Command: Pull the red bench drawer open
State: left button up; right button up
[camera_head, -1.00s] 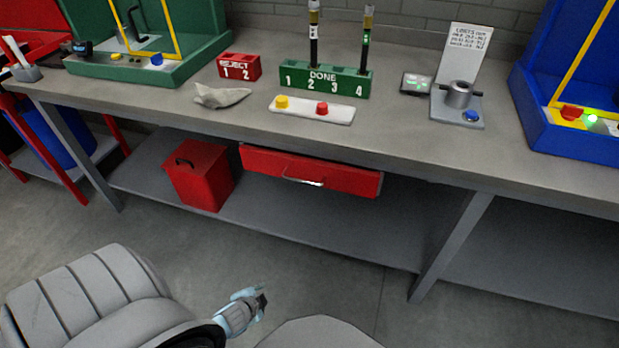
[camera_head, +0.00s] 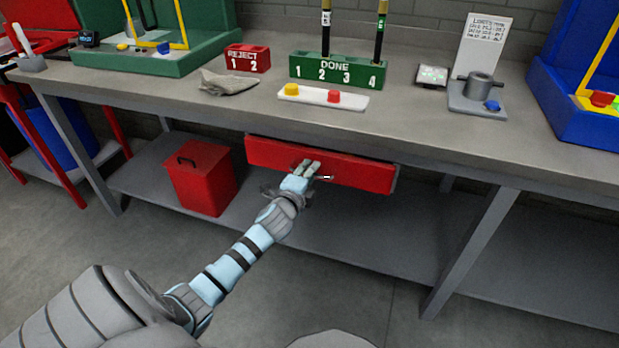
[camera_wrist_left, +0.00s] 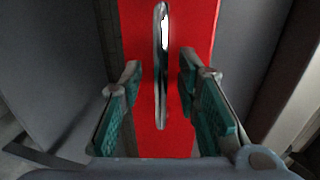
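The red bench drawer (camera_head: 355,172) hangs under the workbench top and looks closed. Its metal handle (camera_head: 325,177) is partly hidden by my left gripper (camera_head: 308,169), which is in front of it. In the left wrist view the red drawer front (camera_wrist_left: 195,22) fills the middle. The handle (camera_wrist_left: 161,70) runs lengthwise between the two spread, teal-padded fingers of my left gripper (camera_wrist_left: 160,80), with a gap on each side. The left gripper is open and does not grip the handle. My right gripper is not in view.
A red lidded bin (camera_head: 200,180) stands on the lower shelf, left of the drawer. The grey bench top (camera_head: 420,125) carries a green DONE rack (camera_head: 336,72), a red REJECT block (camera_head: 247,59) and a button panel (camera_head: 322,97). A bench leg (camera_head: 470,250) stands to the right.

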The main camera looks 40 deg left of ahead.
pick_arm(q)
jog(key=shift+w, duration=0.25)
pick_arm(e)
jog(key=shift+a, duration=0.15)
pick_arm(q)
jog(key=shift+c, duration=0.6)
grip_shut()
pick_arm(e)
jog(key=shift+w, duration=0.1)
pick_arm(q)
jog(key=shift+s, duration=0.1)
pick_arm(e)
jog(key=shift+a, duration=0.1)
